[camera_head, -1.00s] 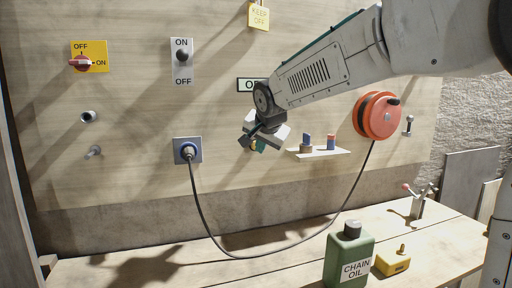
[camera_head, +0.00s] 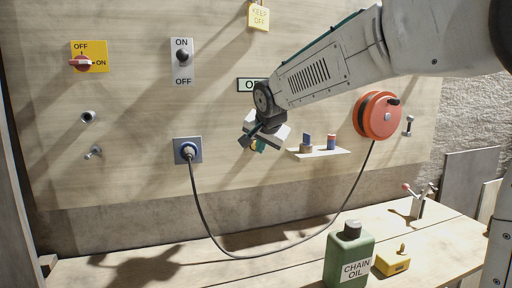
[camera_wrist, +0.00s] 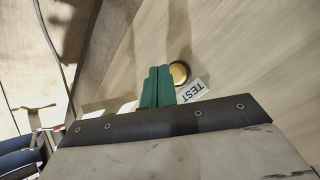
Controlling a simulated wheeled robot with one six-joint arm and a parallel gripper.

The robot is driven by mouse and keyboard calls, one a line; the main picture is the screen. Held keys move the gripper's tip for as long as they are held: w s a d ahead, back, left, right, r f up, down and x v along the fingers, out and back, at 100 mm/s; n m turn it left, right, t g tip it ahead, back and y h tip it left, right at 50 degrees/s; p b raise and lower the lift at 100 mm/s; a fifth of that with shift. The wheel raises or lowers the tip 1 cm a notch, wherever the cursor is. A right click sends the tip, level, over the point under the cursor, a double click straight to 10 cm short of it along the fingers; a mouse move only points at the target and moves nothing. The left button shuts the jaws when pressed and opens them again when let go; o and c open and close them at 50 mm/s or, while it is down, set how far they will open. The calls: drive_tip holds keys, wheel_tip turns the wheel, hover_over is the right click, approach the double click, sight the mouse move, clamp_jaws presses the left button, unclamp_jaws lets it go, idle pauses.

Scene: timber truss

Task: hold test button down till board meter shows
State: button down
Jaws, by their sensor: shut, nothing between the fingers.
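The test button (camera_wrist: 179,72) is a round yellow-brass knob with a dark rim on the wooden board. A white TEST label (camera_wrist: 191,91) sits beside it, partly covered by my fingers. In the wrist view my gripper (camera_wrist: 157,72) is shut and empty, its green fingertips just left of the button; I cannot tell whether they touch it. In the head view my gripper (camera_head: 261,146) is close in front of the board and mostly hides the button.
A cable runs from the socket (camera_head: 188,150) to the orange reel (camera_head: 377,115). A small shelf (camera_head: 318,153) is right of my gripper. A red rotary switch (camera_head: 82,63) and an ON/OFF switch (camera_head: 182,57) are at left. A green oil can (camera_head: 348,260) stands on the bench.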

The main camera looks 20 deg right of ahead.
idle(0.7)
drive_tip(key=shift+w, duration=0.45)
drive_tip(key=shift+w, duration=0.4)
idle(0.5)
drive_tip(key=shift+s, duration=0.1)
idle(1.2)
drive_tip(key=shift+s, duration=0.75)
drive_tip(key=shift+s, duration=0.1)
drive_tip(key=s, duration=0.4)
drive_tip(key=shift+s, duration=0.4)
